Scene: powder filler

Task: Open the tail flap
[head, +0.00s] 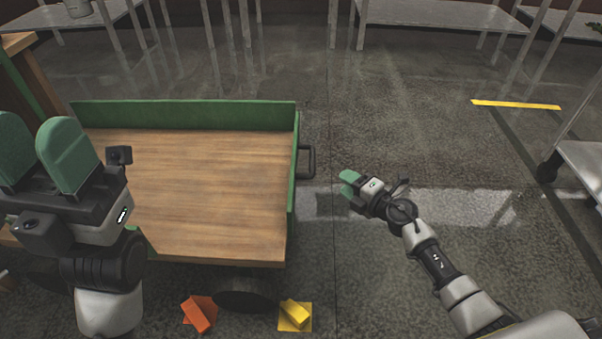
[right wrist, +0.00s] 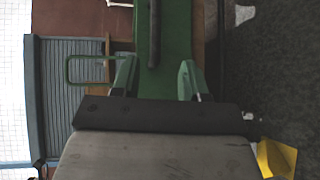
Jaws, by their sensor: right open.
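A cart with a wooden bed (head: 200,190) and low green walls fills the left middle of the head view. Its right end wall is a green flap (head: 293,190), standing upright, with a black handle (head: 311,161) on its outer face. My right gripper (head: 349,183) is to the right of the handle, apart from it, with fingers toward the cart. In the right wrist view, its green fingers (right wrist: 157,80) are spread, with the black handle (right wrist: 153,35) and the green flap ahead, between them in the picture. My left gripper (head: 40,152) is at the left, fingers apart and empty.
An orange wedge (head: 199,314) and a yellow wedge (head: 295,314) lie on the floor by the cart's near side. Metal tables (head: 440,14) stand at the back, and another (head: 585,160) at the right edge.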

